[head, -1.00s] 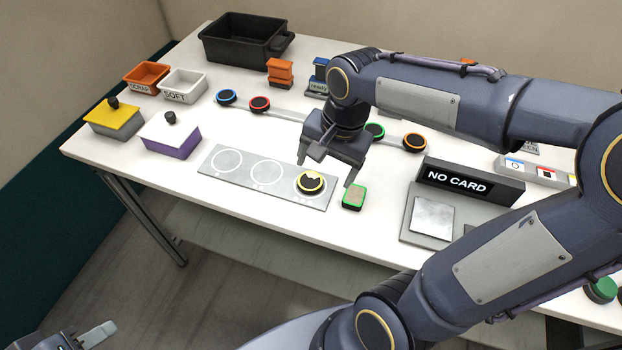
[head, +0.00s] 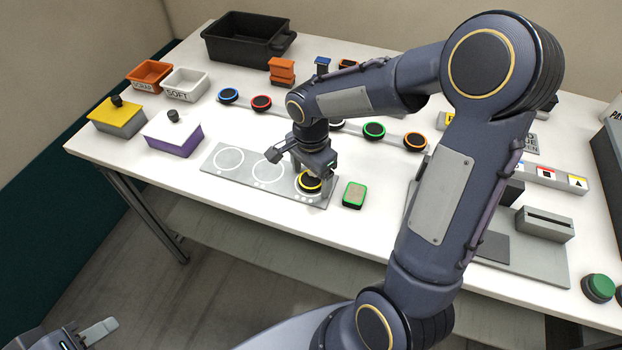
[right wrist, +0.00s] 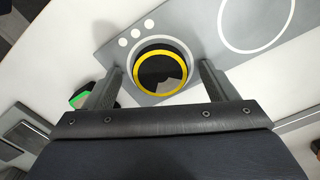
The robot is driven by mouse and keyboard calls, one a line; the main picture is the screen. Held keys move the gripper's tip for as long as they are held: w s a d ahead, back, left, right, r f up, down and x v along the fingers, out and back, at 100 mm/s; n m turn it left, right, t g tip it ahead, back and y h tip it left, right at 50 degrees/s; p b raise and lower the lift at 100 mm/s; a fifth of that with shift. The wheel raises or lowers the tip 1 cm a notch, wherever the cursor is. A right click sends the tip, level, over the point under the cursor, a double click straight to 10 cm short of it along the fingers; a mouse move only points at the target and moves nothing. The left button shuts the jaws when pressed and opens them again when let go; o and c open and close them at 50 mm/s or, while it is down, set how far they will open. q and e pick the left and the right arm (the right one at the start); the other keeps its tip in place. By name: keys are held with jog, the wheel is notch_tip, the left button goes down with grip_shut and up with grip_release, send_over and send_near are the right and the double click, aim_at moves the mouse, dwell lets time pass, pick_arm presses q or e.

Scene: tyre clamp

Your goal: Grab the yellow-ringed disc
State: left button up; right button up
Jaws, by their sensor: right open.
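The yellow-ringed disc (head: 309,183) sits on the right-hand circle of the grey plate (head: 222,176). It is black on top, and its whole yellow ring shows in the right wrist view (right wrist: 162,69). My right gripper (head: 302,178) is over the disc, pointing down. In the right wrist view my right gripper (right wrist: 160,82) is open, with one finger on each side of the disc's near part; I cannot tell whether they touch it. My left gripper (head: 92,335) is at the bottom left corner, far from the disc, and only partly in view.
A green-edged block (head: 354,194) stands close to the right of the plate. Behind, blue (head: 228,96), red (head: 261,102), green (head: 374,130) and orange (head: 415,141) ringed discs lie on a strip. A purple-and-white box (head: 173,134) stands left of the plate.

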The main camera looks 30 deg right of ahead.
jog(key=c, duration=1.1)
jog(key=shift+o, duration=0.2)
jog(key=shift+r, duration=0.1)
